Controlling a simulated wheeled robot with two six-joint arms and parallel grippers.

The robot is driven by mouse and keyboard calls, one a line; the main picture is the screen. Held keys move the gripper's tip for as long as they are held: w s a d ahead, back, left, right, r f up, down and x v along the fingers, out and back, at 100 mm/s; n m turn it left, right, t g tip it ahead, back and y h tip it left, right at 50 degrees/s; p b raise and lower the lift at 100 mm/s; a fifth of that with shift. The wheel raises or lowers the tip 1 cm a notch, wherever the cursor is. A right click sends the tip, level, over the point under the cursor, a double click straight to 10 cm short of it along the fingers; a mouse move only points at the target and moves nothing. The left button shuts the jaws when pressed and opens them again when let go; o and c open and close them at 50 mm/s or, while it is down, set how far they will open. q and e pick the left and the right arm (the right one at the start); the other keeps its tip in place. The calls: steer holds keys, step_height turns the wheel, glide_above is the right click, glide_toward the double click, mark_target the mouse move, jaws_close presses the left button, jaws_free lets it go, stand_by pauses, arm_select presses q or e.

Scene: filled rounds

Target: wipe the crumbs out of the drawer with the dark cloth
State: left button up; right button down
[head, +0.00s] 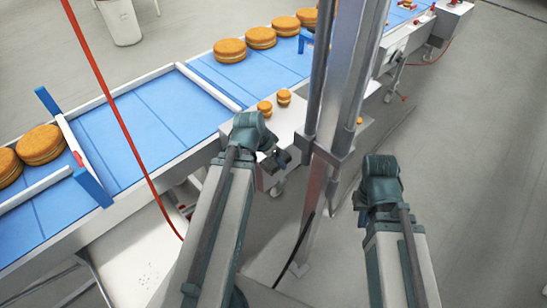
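I see no drawer, crumbs or dark cloth that I can make out in the head view. My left gripper (275,160) is partly hidden beyond the end of its arm, by the front of a white stand. My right gripper (361,215) shows as a small dark part below its wrist, right of the metal post, over grey floor. I cannot tell whether either gripper is open or shut, and I see nothing held.
A blue conveyor (155,118) crosses from lower left to upper right, carrying several round filled cakes (230,51). The white stand (291,112) bears small cakes (265,107). A metal post (333,90) rises between my arms. A red cable (122,122) hangs left. Floor right is clear.

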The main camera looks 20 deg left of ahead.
mark_target(274, 164)
arm_select(q)
steer(key=o, duration=0.9)
steer(key=c, duration=0.6)
step_height(274, 164, down, 3)
steer(key=b, duration=0.3)
steer(key=shift+s+r, duration=0.1)
steer(key=shift+s, duration=0.05)
